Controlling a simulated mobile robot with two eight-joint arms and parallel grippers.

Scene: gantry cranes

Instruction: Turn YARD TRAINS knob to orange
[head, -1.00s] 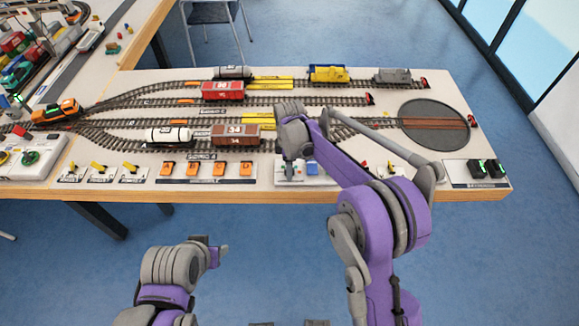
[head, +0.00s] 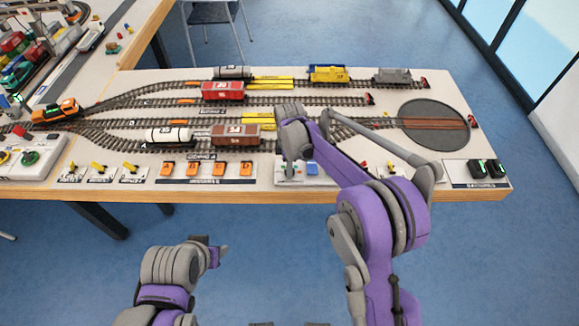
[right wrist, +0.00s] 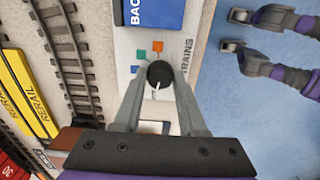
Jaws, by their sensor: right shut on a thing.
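The YARD TRAINS knob (right wrist: 159,75) is small, round and black, on a light panel (right wrist: 125,45) partly reading "TRAINS". A thin white line shows on its side nearest my gripper's palm. Orange (right wrist: 157,47) and teal (right wrist: 141,54) squares lie beyond it, with a small blue mark (right wrist: 135,69) beside it. My right gripper (right wrist: 158,80) is shut on the knob, one finger on each side. In the head view my right gripper (head: 290,168) is over the panel at the table's front edge and hides the knob. My left gripper (head: 218,253) is low, away from the table; its jaws are unclear.
A blue block marked "BAC" (right wrist: 158,12) stands close beyond the knob. Tracks (right wrist: 65,45) with wagons run behind the panel. The floor before the table is clear.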

